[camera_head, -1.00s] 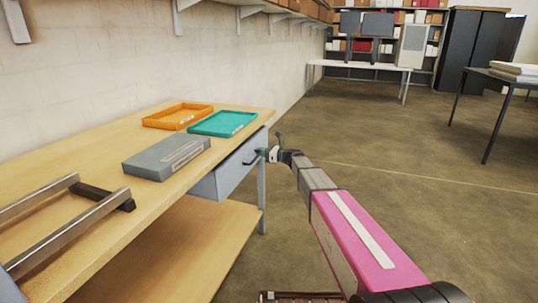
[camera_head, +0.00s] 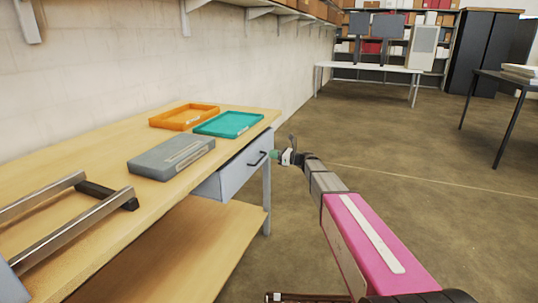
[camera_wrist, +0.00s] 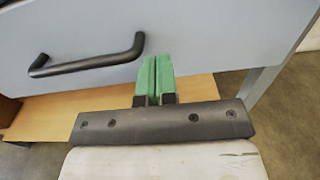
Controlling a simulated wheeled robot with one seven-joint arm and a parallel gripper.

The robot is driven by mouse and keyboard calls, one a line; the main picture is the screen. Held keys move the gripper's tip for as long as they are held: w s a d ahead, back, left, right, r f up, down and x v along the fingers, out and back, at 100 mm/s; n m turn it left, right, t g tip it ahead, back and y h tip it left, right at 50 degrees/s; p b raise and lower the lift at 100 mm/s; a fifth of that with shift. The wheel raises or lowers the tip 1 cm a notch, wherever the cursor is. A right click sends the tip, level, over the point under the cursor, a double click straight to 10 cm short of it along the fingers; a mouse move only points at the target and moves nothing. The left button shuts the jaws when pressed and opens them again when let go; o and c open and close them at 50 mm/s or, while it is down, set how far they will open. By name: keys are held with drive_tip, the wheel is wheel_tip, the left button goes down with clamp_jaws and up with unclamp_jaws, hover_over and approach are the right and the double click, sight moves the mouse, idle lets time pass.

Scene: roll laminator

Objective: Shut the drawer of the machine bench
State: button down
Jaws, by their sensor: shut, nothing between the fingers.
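The grey drawer (camera_head: 236,171) of the wooden-topped machine bench (camera_head: 100,148) is under the bench's front edge. Its face seems to stand a little out from the bench. The dark bar handle (camera_head: 257,159) is on the drawer front; it also shows in the wrist view (camera_wrist: 88,62). My gripper (camera_head: 274,154) is in front of the drawer, just right of the handle. In the wrist view its green fingertips (camera_wrist: 155,72) are together and empty, over the drawer face beside the handle's right end. I cannot tell whether they touch the face.
On the bench top are an orange tray (camera_head: 167,124), a teal tray (camera_head: 197,131), a grey box (camera_head: 150,172) and metal rails (camera_head: 75,229). A lower wooden shelf (camera_head: 200,250) is beneath. Open floor (camera_head: 400,190) lies to the right.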

drive_tip(key=v, duration=1)
drive_tip(key=s+d+f+n+g+h, duration=0.2)
drive_tip(key=s+f+n+h, duration=0.4)
drive_tip(key=s, duration=0.4)
drive_tip(key=s+d+f+n+g+h, duration=0.25)
drive_tip(key=s+f+n, duration=0.45)
drive_tip(key=s, duration=0.4)
drive_tip(key=s+d+f+n+h, duration=0.2)
drive_tip(key=s+d+n+h, duration=0.2)
drive_tip(key=s+d, duration=0.1)
drive_tip(key=s+d+f+n+g+h, duration=0.1)
drive_tip(key=s+d+f+n+h, duration=0.2)
drive_tip(key=s, duration=0.5)
drive_tip(key=d+n+h, duration=0.1)
drive_tip(key=d, duration=0.1)
drive_tip(key=shift+s+d+n+h, duration=0.25)
drive_tip(key=shift+d+n+h, duration=0.05)
drive_tip(key=shift+h, duration=0.05)
